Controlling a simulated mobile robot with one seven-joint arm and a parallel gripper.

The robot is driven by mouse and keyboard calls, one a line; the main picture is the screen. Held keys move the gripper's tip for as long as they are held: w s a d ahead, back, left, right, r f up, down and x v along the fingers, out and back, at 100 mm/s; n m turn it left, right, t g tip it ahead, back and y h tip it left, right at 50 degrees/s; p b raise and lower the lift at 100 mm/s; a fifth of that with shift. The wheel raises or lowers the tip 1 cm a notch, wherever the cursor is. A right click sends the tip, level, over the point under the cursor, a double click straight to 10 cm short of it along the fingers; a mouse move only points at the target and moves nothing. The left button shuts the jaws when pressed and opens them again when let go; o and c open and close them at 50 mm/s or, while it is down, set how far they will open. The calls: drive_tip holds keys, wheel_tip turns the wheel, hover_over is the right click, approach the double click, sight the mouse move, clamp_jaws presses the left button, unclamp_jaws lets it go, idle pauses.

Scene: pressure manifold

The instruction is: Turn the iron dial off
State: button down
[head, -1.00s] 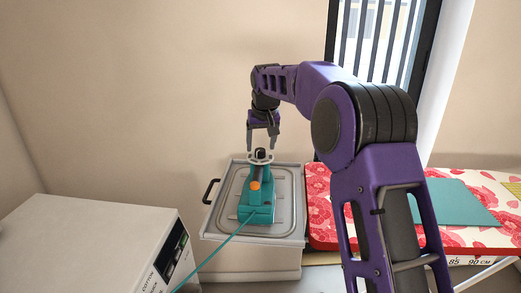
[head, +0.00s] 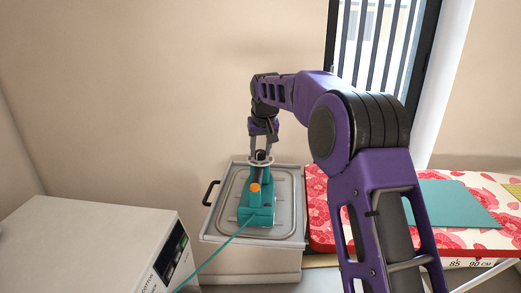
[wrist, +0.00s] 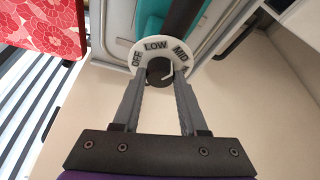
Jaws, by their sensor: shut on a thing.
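The teal iron (head: 257,207) with an orange button stands on a grey tray-like top. A light pointer line on the knob is turned toward the right, near the MID side. My gripper (wrist: 160,80) is shut on the knob, one finger on each side. In the head view my gripper (head: 261,151) reaches down from above to the iron's far end.
The grey tray top (head: 294,205) has a black handle at its left. A white box-like machine (head: 85,240) stands at the front left. A red flowered ironing board (head: 325,235) with a teal mat (head: 455,204) lies to the right. A teal cord runs toward the front.

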drive_tip(key=shift+r+n+p, duration=0.1)
drive_tip(key=shift+n+p, duration=0.2)
drive_tip(key=shift+p, duration=0.15)
drive_tip(key=n+p, duration=0.1)
drive_tip(key=n+y+p, duration=0.1)
drive_tip(key=p, duration=0.1)
drive_tip(key=shift+d+r+n+g, duration=0.15)
drive_tip(key=shift+n+g, duration=0.15)
drive_tip(key=shift+n, duration=0.1)
drive_tip(key=n+y+p, duration=0.1)
drive_tip(key=n+p, duration=0.1)
drive_tip(key=n, duration=0.1)
drive_tip(key=shift+w+n+g, duration=0.15)
drive_tip(key=shift+n+g, duration=0.25)
drive_tip(key=n, duration=0.1)
drive_tip(key=n+g, duration=0.1)
drive_tip(key=n, duration=0.1)
drive_tip(key=n+y, duration=0.1)
drive_tip(key=shift+w+d+f+g, duration=0.1)
drive_tip(key=shift+f+g, duration=0.15)
drive_tip(key=shift+g, duration=0.05)
drive_tip(key=n+g, duration=0.1)
drive_tip(key=n, duration=0.3)
drive_tip(key=shift+w+n+g, duration=0.1)
drive_tip(key=shift+n+g, duration=0.3)
drive_tip(key=shift+n, duration=0.3)
drive_tip(key=shift+c, duration=2.2)
unclamp_jaws()
